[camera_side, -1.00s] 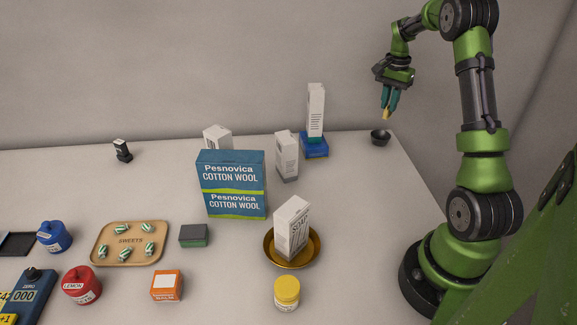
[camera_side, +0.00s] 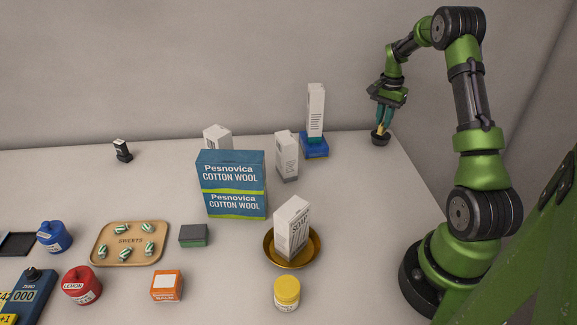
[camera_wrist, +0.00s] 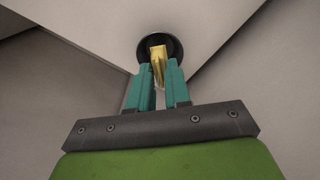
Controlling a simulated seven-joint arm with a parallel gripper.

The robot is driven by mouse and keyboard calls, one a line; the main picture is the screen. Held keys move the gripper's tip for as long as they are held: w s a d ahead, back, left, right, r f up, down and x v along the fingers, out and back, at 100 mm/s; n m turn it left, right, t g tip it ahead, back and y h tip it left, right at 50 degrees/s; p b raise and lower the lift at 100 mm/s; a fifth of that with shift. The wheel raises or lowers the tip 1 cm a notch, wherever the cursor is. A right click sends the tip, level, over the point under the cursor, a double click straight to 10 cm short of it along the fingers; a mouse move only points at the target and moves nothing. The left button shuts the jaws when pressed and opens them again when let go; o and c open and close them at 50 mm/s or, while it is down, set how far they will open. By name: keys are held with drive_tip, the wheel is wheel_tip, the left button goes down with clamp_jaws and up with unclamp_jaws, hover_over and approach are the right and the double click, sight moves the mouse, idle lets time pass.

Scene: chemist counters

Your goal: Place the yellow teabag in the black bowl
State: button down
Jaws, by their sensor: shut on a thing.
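The yellow teabag (camera_wrist: 158,62) is between the teal fingers of my gripper (camera_wrist: 161,85) in the wrist view. My gripper (camera_side: 382,127) is shut on it, pointing down at the table's back right corner. The small black bowl (camera_side: 380,140) stands there, directly under the fingers. In the wrist view the bowl (camera_wrist: 177,47) shows behind and around the teabag. The teabag (camera_side: 380,129) is small in the side view, at the bowl's opening. I cannot tell whether it touches the bowl.
A blue box (camera_side: 314,148) with a tall white carton (camera_side: 316,110) on it stands left of the bowl. A white carton (camera_side: 287,157), a cotton wool stack (camera_side: 233,203) and a brass dish (camera_side: 312,258) with a soap box stand further left and forward. The table's right edge is close to the bowl.

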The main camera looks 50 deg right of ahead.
drive_tip(key=shift+f, duration=1.5)
drive_tip(key=c, duration=1)
unclamp_jaws()
drive_tip(key=shift+r, duration=3.55)
